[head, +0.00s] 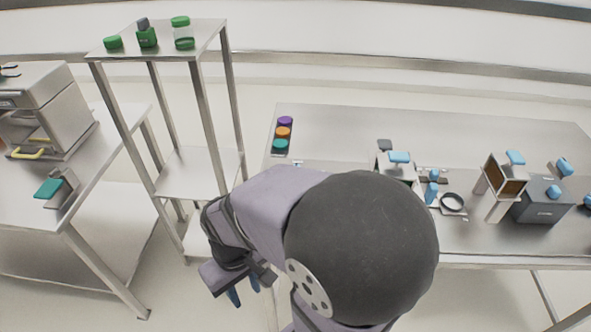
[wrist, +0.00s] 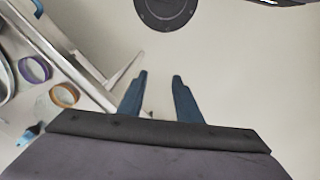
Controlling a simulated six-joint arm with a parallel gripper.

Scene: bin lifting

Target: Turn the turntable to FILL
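I cannot pick out the turntable for certain, and no FILL marking is readable in either view. A small device with a blue handle (head: 400,157) stands on the right-hand table, partly hidden behind my arm. My gripper (head: 245,292) hangs low in front of that table's left end, beside the shelf stand and apart from the devices. In the wrist view its two blue fingers (wrist: 160,76) are spread with nothing between them, over bare floor.
The right-hand table (head: 340,122) also holds purple, orange and teal discs (head: 283,133), a black ring (head: 453,202) and a grey box (head: 543,200) with blue knobs. A shelf stand (head: 200,165) carries green-lidded containers. A coffee machine (head: 45,110) stands on the left table.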

